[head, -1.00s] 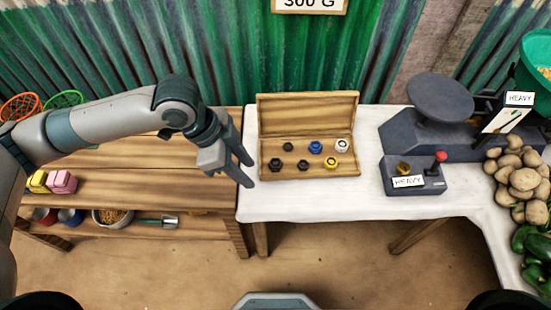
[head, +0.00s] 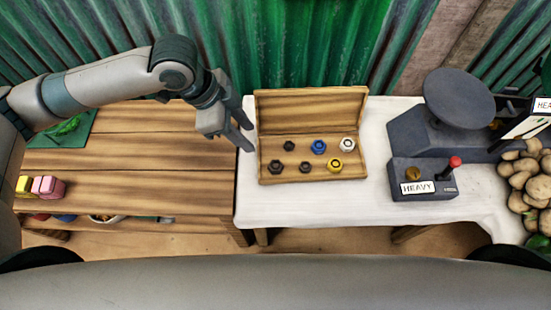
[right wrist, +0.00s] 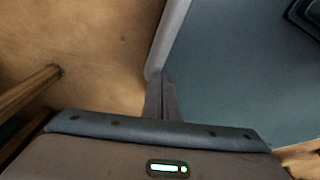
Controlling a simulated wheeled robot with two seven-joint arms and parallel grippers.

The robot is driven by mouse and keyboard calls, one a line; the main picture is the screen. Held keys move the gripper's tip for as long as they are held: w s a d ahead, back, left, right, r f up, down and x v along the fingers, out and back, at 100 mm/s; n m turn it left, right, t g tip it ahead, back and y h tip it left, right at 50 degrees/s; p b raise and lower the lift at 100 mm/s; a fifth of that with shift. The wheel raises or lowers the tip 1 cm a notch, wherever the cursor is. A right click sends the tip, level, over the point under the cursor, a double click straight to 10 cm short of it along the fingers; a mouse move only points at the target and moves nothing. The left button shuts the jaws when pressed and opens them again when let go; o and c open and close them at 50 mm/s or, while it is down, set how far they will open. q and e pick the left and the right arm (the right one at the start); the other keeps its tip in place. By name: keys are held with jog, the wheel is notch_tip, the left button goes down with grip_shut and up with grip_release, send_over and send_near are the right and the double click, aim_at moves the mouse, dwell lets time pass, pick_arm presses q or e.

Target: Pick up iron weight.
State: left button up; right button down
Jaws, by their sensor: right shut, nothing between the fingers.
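A wooden box (head: 264,110) with an open lid stands on the white-covered table and holds small weights. Three are dark, iron-looking: one in the back row (head: 290,145) and two in the front row, at left (head: 276,167) and middle (head: 305,167). I cannot tell which is meant. A blue weight (head: 318,147), a silver one (head: 347,145) and a yellow one (head: 334,165) sit beside them. My left gripper (head: 249,138) is open and empty, just left of the box. My right gripper (right wrist: 163,97) is shut and empty in the right wrist view, away from the weights.
A dark scale (head: 430,140) with a round pan and a control box (head: 424,180) marked HEAVY stands right of the box. Potatoes (head: 530,180) lie at the far right. A wooden table (head: 130,185) adjoins on the left. White cloth in front of the box is clear.

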aim_at(276, 167)
pick_arm(q)
jog(key=shift+s, duration=0.2)
pick_arm(e)
jog(key=shift+s, duration=0.1)
